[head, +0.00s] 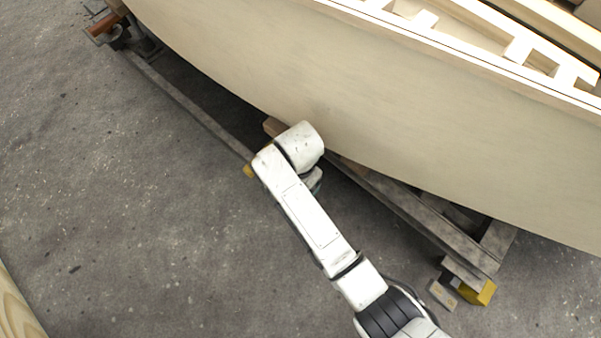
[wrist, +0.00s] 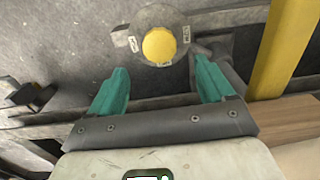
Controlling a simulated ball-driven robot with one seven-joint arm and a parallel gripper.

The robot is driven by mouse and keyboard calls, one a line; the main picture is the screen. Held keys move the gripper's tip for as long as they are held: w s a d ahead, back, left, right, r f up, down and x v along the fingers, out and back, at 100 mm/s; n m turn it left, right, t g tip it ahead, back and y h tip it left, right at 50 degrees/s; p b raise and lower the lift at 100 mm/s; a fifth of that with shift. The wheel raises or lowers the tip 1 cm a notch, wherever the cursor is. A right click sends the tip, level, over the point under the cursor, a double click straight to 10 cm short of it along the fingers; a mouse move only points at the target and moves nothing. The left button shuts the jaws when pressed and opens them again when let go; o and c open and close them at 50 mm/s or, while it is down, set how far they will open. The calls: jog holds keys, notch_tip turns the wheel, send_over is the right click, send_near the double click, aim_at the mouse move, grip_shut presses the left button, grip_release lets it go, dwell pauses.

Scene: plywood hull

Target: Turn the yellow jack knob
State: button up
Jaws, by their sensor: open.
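The yellow jack knob (wrist: 159,45) is a round yellow cap in a grey round housing with small white labels, at the top centre of the wrist view. My gripper (wrist: 161,72) has its two teal fingers wide apart and empty. The knob lies just beyond the fingertips, between their lines, and no contact shows. In the head view my arm hides most of the gripper and the spot below it. A small yellow piece (head: 248,171) shows at the left of my arm there; I cannot tell whether it is the knob.
A yellow block (head: 478,292) sits at the cradle's right end. In the wrist view a yellow bar (wrist: 285,45) stands right of the fingers. Grey floor (head: 130,220) at left is clear.

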notch_tip(320, 180, down, 8)
jog(key=b, duration=0.3)
jog(key=shift+d+b, duration=0.1)
jog(key=shift+b, duration=0.3)
jog(key=shift+c, duration=0.4)
jog(key=c, duration=1)
jog(key=shift+o, duration=0.2)
